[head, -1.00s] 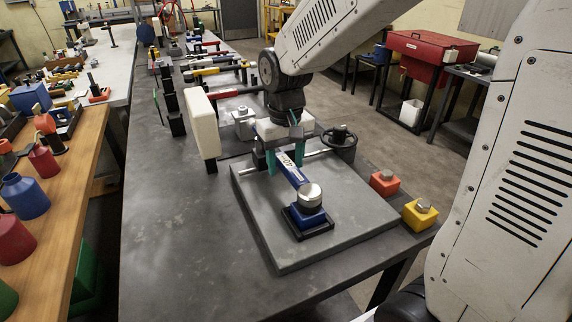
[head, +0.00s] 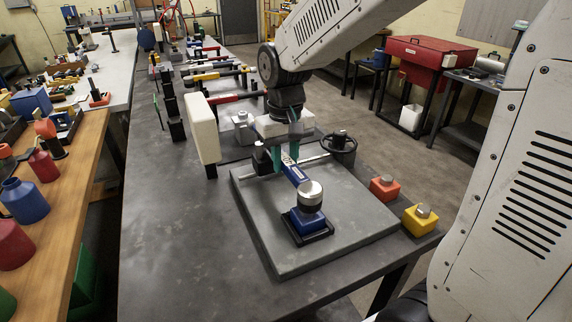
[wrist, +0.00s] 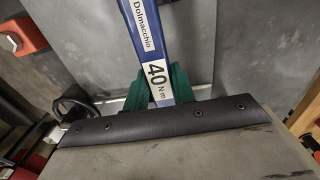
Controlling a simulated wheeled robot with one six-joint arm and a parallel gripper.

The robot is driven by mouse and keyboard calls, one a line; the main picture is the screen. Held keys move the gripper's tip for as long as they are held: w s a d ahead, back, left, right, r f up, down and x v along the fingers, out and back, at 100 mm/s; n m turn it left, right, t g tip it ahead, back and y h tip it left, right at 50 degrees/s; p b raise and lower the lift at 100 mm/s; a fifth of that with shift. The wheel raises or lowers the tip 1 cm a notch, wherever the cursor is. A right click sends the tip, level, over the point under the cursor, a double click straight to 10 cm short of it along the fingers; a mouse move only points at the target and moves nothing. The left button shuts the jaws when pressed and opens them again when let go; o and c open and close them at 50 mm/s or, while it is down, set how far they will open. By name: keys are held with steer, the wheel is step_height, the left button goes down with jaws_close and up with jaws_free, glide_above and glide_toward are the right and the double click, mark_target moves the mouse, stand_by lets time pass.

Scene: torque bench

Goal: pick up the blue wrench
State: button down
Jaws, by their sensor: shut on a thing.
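The blue wrench (head: 299,175) lies over the grey plate (head: 350,225), with its near end at the silver cylinder (head: 310,193) on a blue block with a black base. In the wrist view the wrench (wrist: 150,35) carries a white label reading "40 Nm". My gripper (head: 287,156) is shut on the wrench, with a green finger on each side of it. The gripper also shows in the wrist view (wrist: 158,88). My gripper hides the wrench's far end in the head view. I cannot tell whether the wrench is raised.
A black handwheel (head: 342,146) stands right of my gripper. A red block (head: 384,187) and a yellow block (head: 420,219) sit at the bench's right edge. A cream upright block (head: 202,130) stands to the left. Several other wrenches lie farther back. The bench's front left is clear.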

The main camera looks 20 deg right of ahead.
steer(key=shift+s+r, duration=0.5)
steer(key=shift+r, duration=0.4)
steer(key=s+r, duration=0.1)
steer(key=s, duration=1.4)
steer(key=shift+r, duration=0.15)
steer(key=shift+d, duration=0.1)
